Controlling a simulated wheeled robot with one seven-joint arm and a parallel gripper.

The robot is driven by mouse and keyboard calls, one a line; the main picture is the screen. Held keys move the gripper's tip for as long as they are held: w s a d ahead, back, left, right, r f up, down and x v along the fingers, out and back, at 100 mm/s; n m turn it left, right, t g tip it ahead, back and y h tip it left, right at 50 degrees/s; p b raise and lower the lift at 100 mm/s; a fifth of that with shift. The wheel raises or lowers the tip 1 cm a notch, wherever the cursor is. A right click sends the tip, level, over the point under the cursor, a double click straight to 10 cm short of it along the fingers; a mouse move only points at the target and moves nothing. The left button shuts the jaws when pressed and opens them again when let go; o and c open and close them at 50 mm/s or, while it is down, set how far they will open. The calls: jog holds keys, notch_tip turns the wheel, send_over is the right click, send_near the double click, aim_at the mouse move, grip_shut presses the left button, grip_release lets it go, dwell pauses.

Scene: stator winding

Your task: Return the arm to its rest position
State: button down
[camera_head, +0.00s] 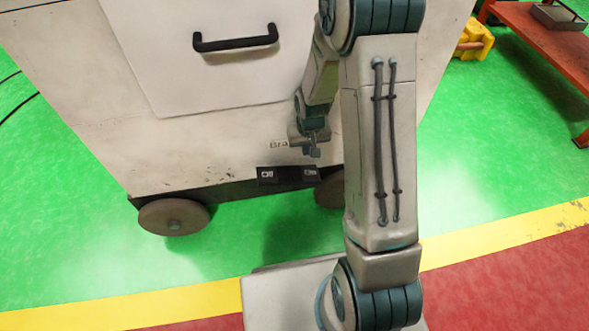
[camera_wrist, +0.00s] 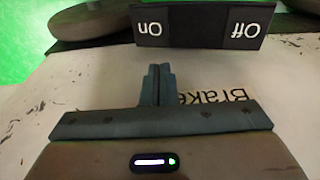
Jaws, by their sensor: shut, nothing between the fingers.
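My arm is bent over in front of a pale wheeled cabinet (camera_head: 230,140), its far links reaching down to the cabinet's lower front. My gripper (camera_head: 314,152) is small there, beside the partly hidden "Brake" label (camera_head: 278,145). In the wrist view my gripper (camera_wrist: 159,68) has its two fingers together with nothing between them. Just beyond the fingertips is a black switch bar (camera_wrist: 200,26) marked "On" and "Off", upside down in that view. The same bar shows low on the cabinet (camera_head: 267,175) in the head view. Whether the fingertips touch it I cannot tell.
The cabinet has a black drawer handle (camera_head: 236,44) and dark wheels (camera_head: 173,217). A red bench (camera_head: 545,45) with a tray stands at the upper right, near a yellow object (camera_head: 474,40). Green floor is open to the right, with a yellow line and red floor nearer.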

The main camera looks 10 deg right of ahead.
dwell(0.4)
jog(key=s+r+p, duration=0.6)
jog(key=r+p, duration=0.6)
jog(key=r, duration=0.7)
jog(key=s+r+p, duration=0.7)
jog(key=r+p, duration=0.4)
jog(key=r, duration=0.9)
jog(key=s+r+t+p, duration=0.1)
jog(key=s+r+p, duration=0.6)
jog(key=r+p, duration=0.5)
jog(key=w+v, duration=0.1)
jog(key=v, duration=0.7)
jog(key=shift+w+r+p, duration=0.2)
jog(key=shift+r+p, duration=0.05)
jog(key=shift+p, duration=0.05)
